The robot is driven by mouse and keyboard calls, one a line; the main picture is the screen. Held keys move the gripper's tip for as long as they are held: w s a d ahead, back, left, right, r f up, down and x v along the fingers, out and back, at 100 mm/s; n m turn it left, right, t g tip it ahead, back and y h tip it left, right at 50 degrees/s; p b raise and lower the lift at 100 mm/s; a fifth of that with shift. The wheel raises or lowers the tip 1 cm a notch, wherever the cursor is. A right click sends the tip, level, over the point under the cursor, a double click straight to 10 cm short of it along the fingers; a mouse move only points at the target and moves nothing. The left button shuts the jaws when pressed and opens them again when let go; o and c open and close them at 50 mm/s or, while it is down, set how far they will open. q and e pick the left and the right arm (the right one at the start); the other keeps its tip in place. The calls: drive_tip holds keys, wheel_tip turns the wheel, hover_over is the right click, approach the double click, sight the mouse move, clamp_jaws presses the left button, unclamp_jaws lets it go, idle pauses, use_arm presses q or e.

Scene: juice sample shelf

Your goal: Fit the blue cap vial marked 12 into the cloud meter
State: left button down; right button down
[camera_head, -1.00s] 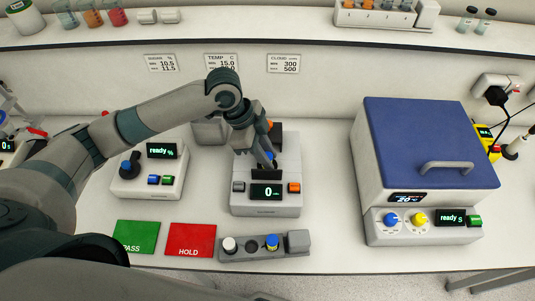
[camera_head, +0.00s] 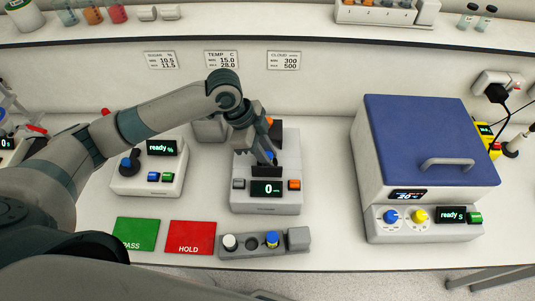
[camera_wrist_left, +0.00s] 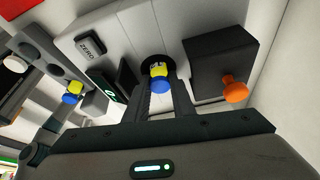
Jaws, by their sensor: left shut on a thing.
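The cloud meter (camera_head: 267,207) stands mid-bench, its small display showing 0. My left gripper (camera_head: 268,160) is over the top of the meter, pointing down. In the left wrist view its two fingers (camera_wrist_left: 166,104) are shut on a vial (camera_wrist_left: 159,70) with a blue cap and a yellow band. That vial is at the dark round opening of the meter; how deep it sits I cannot tell, and its number is not readable. In the head view the gripper hides it. The meter's dark block with an orange knob (camera_wrist_left: 235,88) is beside the opening. My right gripper is not in view.
A grey rack (camera_head: 298,241) in front holds a white-capped vial (camera_head: 230,243) and another blue-capped vial (camera_head: 272,240). Green (camera_head: 137,234) and red (camera_head: 190,238) mats lie left of it. A ready % device (camera_head: 147,178) stands left, a blue-lidded box (camera_head: 430,145) right.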

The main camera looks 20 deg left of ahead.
use_arm(q)
drive_tip(key=shift+s+f+p, duration=0.25)
drive_tip(key=shift+f+p, duration=0.1)
drive_tip(key=shift+a+f, duration=0.1)
idle(0.4)
drive_tip(key=c, duration=1.4)
unclamp_jaws()
drive_tip(key=shift+s, duration=0.15)
drive_tip(key=shift+c, duration=0.2)
drive_tip(key=shift+w+a+r+b, duration=0.2)
drive_tip(key=shift+w+r+b, duration=0.15)
drive_tip(key=shift+r, duration=0.25)
drive_tip(key=b+v, duration=0.4)
drive_tip(key=v, duration=1.3)
drive_tip(key=shift+d, duration=0.25)
drive_tip(key=shift+r, duration=0.1)
